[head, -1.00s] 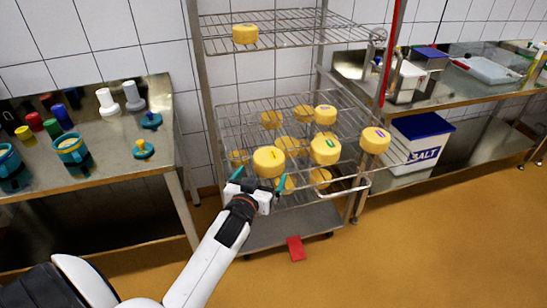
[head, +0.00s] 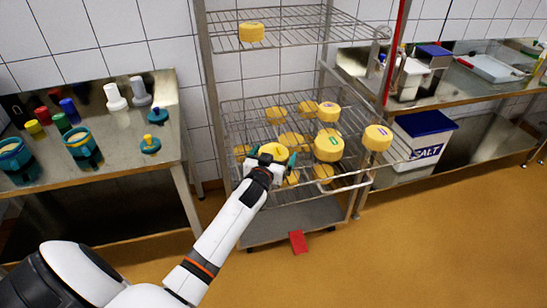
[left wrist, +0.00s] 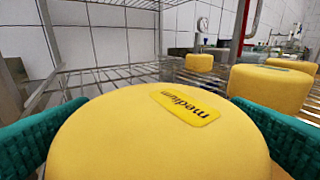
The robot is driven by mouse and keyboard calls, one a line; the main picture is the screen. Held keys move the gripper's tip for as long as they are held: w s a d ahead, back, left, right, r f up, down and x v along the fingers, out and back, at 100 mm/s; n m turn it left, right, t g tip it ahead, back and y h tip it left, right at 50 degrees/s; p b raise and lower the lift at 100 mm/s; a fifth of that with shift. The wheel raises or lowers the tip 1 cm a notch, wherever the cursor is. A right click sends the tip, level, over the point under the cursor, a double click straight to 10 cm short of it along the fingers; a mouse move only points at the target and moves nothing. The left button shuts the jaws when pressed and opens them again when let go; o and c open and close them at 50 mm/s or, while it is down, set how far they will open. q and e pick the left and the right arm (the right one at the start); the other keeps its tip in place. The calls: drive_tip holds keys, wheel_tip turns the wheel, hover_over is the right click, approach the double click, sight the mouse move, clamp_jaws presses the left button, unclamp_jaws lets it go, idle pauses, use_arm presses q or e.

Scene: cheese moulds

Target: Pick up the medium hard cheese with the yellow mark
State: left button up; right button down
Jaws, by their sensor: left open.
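The medium cheese (head: 274,149) is a yellow round block on the wire rack, at the front left of the group. In the left wrist view this cheese (left wrist: 150,140) fills the foreground, with a yellow label reading "medium" on top. My left gripper (head: 271,157) is open, with its teal fingers on either side of the cheese. In the left wrist view one finger shows at each side of it; I cannot tell whether they touch it. My right gripper is not in view.
A cheese with a green mark (head: 328,146) sits close to the right, and one with a purple mark (head: 377,138) sits farther right. Several more cheeses lie behind and below. An upper wire shelf (head: 300,32) holds one cheese (head: 251,32). A steel table (head: 120,125) stands left.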

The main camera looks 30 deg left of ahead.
sight(274, 152)
use_arm(q)
drive_tip(key=c, duration=0.9)
drive_tip(key=shift+r, duration=0.1)
drive_tip(key=shift+r, duration=0.1)
wheel_tip(274, 152, up, 10)
drive_tip(key=shift+f, duration=0.1)
drive_tip(key=shift+d, duration=0.1)
